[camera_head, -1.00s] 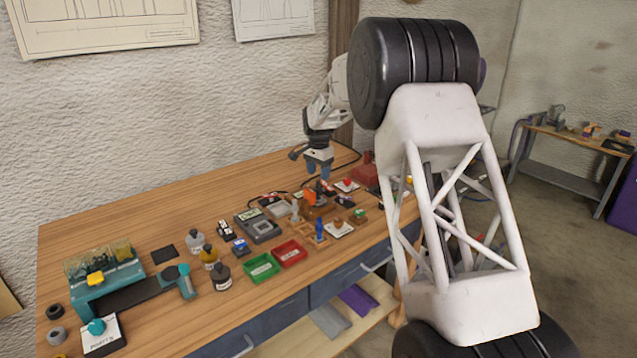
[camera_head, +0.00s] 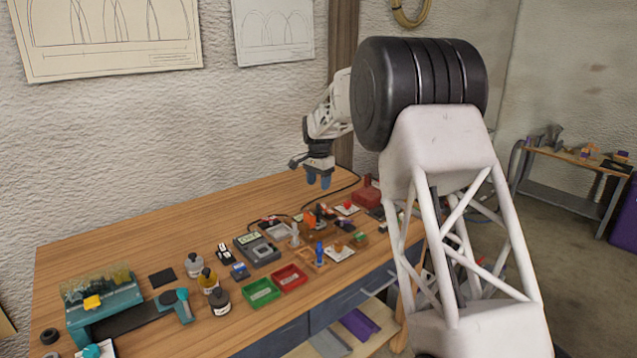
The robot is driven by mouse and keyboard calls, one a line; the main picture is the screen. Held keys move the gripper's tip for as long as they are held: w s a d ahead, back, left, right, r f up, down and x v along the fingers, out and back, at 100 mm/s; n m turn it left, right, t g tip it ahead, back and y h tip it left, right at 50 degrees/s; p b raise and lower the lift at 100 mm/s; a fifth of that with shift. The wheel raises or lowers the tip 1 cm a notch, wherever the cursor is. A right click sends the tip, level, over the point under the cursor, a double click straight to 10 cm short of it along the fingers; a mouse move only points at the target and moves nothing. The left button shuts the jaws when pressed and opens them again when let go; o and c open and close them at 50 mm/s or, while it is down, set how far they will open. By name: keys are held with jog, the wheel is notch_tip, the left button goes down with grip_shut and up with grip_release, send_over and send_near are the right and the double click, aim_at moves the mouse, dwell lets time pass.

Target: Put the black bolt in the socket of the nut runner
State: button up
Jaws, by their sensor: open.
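My gripper (camera_head: 319,181) hangs above the back right part of the wooden bench, fingers pointing down. I cannot make out the black bolt or tell which thing is the nut runner at this size.
Green (camera_head: 262,292) and red (camera_head: 289,277) trays lie near the front edge. Several bottles (camera_head: 209,281) stand left of them. A grey meter (camera_head: 257,250) lies behind. A teal machine (camera_head: 103,300) is at the left. The back left of the bench (camera_head: 140,245) is clear.

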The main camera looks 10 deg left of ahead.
dwell(0.3)
jog(key=s+d+r+n, duration=0.1)
jog(key=s+d+r, duration=0.5)
jog(key=s, duration=0.4)
jog(key=s+d+r+n+t, duration=0.1)
jog(key=s+d+r, duration=0.3)
jog(key=s+d, duration=0.45)
jog(key=s+d+r+n, duration=0.1)
jog(key=s+d+r, duration=0.4)
jog(key=s, duration=0.7)
jog(key=s+d+f+n, duration=0.1)
jog(key=s+d+f, duration=0.1)
jog(key=s, duration=1)
jog(key=s+d+f+n+t, duration=0.1)
jog(key=s+d+f, duration=0.2)
jog(key=s, duration=0.9)
jog(key=s+d+f+n, duration=0.2)
jog(key=s+d, duration=0.3)
jog(key=s, duration=0.6)
jog(key=shift+s+d+f+t, duration=0.25)
jog(key=shift+s+f+t, duration=0.05)
jog(key=shift+s+f, duration=0.1)
